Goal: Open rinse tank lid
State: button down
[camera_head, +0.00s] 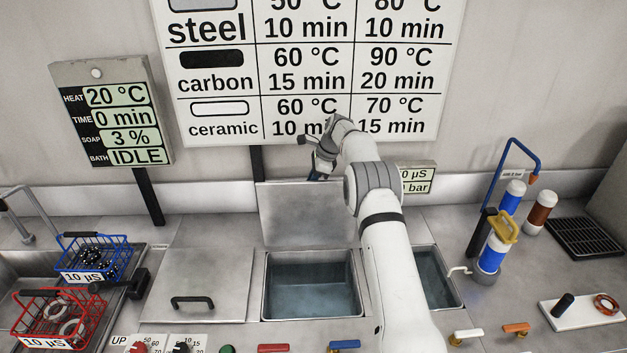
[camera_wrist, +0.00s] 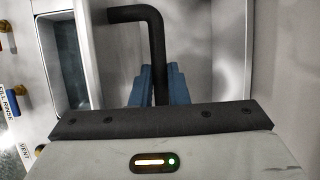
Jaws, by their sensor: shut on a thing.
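A grey metal lid (camera_head: 300,215) stands raised, nearly upright, at the back edge of the middle tank (camera_head: 266,290). Water shows inside the open tank. My gripper (camera_head: 319,172) is at the lid's upper edge. In the wrist view my gripper's blue fingers (camera_wrist: 158,88) are shut on the black bent handle (camera_wrist: 152,50). The same view shows the open tank (camera_wrist: 88,50) at the left. The handle is not clear in the head view, and my arm hides part of the lid's right side.
A closed lid with a black handle (camera_head: 192,301) lies left of the open tank. Another open basin (camera_head: 437,278) is partly behind my arm. Blue (camera_head: 95,262) and red baskets (camera_head: 58,318) stand at the left. Bottles (camera_head: 492,255) stand at the right. A wall chart (camera_head: 222,105) hangs behind.

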jog(key=c, duration=1.8)
grip_release()
jog(key=shift+w+f, duration=0.1)
jog(key=shift+f, duration=0.25)
jog(key=shift+o, duration=0.9)
jog(key=shift+w+f, duration=0.15)
jog(key=shift+w, duration=0.1)
jog(key=shift+o, duration=1.1)
jog(key=b+v, duration=0.1)
jog(key=v, duration=0.6)
jog(key=shift+r+b, duration=0.3)
jog(key=shift+b, duration=0.1)
jog(key=shift+d+r, duration=0.1)
jog(key=shift+r, duration=0.15)
